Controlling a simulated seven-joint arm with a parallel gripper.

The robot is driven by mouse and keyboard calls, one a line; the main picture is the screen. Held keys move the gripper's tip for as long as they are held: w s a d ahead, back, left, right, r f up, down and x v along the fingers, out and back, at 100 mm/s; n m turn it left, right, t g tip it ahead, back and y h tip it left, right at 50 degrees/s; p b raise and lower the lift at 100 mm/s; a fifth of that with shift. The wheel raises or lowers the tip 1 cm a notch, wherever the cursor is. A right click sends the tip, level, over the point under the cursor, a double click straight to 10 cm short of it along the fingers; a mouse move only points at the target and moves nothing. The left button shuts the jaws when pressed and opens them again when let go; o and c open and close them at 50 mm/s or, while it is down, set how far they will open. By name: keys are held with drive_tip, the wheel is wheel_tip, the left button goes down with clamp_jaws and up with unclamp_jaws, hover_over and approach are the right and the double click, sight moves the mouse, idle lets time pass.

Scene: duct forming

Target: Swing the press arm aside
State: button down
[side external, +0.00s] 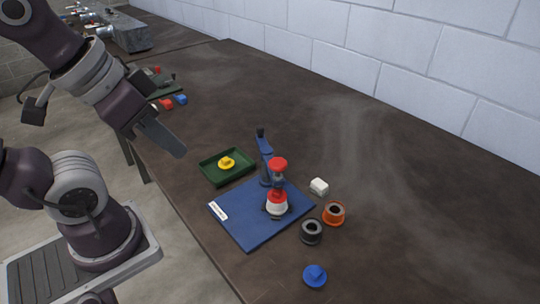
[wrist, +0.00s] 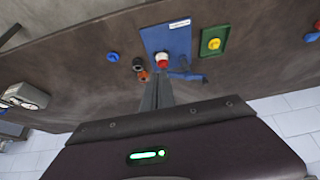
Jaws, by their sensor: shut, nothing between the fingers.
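The press stands on a blue base plate (side external: 238,222) with a white label. Its blue post or arm (side external: 265,160), tipped in black, rises at the plate's back edge; it also shows in the wrist view (wrist: 187,76). Beside it is a stack (side external: 277,207) with a red top, a grey middle, and a red and white bottom. Whether the arm lies over the stack is unclear. My gripper (side external: 180,152) is shut and empty, raised up and left of the press, apart from it. In the wrist view its fingers (wrist: 159,85) point toward the stack's red and white top (wrist: 162,60).
A green tray (side external: 205,175) holds a yellow piece (side external: 227,162). A white block (side external: 319,187), an orange ring (side external: 334,213), a black ring (side external: 312,232) and a blue piece (side external: 315,276) lie right of the plate. The table's right side is clear to the block wall.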

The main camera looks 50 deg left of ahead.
idle(0.3)
drive_tip(key=c, duration=1.8)
unclamp_jaws()
drive_tip(key=shift+w+r, duration=0.1)
drive_tip(key=shift+w, duration=0.05)
drive_tip(key=shift+c, duration=0.2)
drive_tip(key=o, duration=0.6)
drive_tip(key=w, duration=0.2)
drive_tip(key=w+a+r+m+g, duration=0.1)
drive_tip(key=w, duration=0.1)
drive_tip(key=w+r+m, duration=0.1)
drive_tip(key=w, duration=0.1)
drive_tip(key=shift+w+a+r, duration=0.15)
drive_tip(key=shift+w+a, duration=0.15)
drive_tip(key=shift+a, duration=0.05)
drive_tip(key=m+g, duration=0.5)
drive_tip(key=m, duration=0.2)
hover_over(260, 126)
wheel_tip(260, 126, down, 10)
drive_tip(key=shift+s+d+f, duration=0.15)
wheel_tip(260, 126, down, 7)
drive_tip(key=shift+r, duration=0.15)
drive_tip(key=shift+f, duration=0.35)
